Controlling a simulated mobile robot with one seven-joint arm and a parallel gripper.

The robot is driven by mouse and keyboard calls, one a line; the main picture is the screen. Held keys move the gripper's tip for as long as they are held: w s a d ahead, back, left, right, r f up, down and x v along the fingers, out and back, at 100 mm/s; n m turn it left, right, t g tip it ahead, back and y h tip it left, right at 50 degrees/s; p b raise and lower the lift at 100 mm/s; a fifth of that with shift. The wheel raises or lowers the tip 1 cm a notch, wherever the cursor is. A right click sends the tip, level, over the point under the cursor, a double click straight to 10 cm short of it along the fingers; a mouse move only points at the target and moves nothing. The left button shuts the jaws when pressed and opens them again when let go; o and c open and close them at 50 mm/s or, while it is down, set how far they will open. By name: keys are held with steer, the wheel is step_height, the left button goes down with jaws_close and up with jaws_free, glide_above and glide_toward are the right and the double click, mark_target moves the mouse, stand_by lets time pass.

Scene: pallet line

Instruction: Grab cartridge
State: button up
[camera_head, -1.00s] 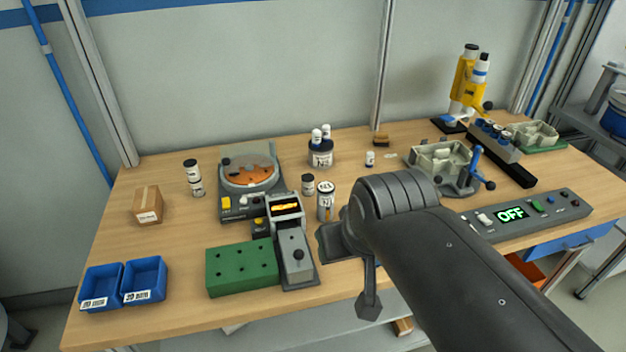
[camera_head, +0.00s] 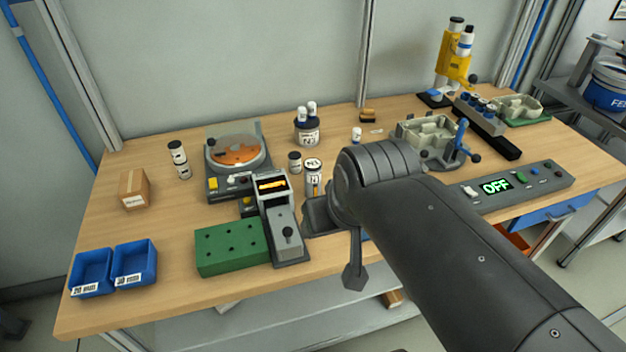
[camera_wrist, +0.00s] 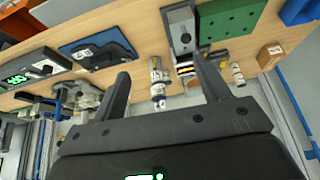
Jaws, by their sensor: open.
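No single thing is clearly marked as the cartridge. Several small white, labelled cylinders with dark or white ends stand on the table. One labelled cylinder (camera_head: 313,178) stands just left of my arm, with a shorter dark-capped cylinder (camera_head: 295,162) behind it. In the wrist view, labelled cylinders (camera_wrist: 157,76) show in line between my fingers, beyond the tips. Two stacked-looking cylinders (camera_head: 179,160) stand farther left, and a small one (camera_head: 356,135) stands at the back. My gripper (camera_wrist: 163,77) is open, with nothing between its fingers; in the head view my arm largely hides it.
Blue bins (camera_head: 135,263), a box (camera_head: 134,189) and a round orange-topped device (camera_head: 237,152) are left. A fixture (camera_head: 428,135) and an OFF panel (camera_head: 520,190) are right.

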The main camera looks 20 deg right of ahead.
steer(key=w+a+f+m+g+y, duration=0.4)
steer(key=a+f+m+y, duration=0.1)
steer(key=f+m+y, duration=0.15)
steer(key=m+t+y, duration=0.4)
steer(key=m+t, duration=0.9)
steer(key=m, duration=0.9)
glide_toward(308, 163)
steer(key=x, duration=0.2)
steer(key=f+x, duration=0.1)
steer(key=x, duration=0.2)
steer(key=shift+w+a+f, duration=0.1)
steer(key=shift+a+f, duration=0.05)
steer(key=x, duration=0.5)
steer(key=shift+w+d+f, duration=0.15)
steer(key=shift+w+d, duration=0.15)
steer(key=shift+w, duration=0.05)
steer(key=c, duration=1.2)
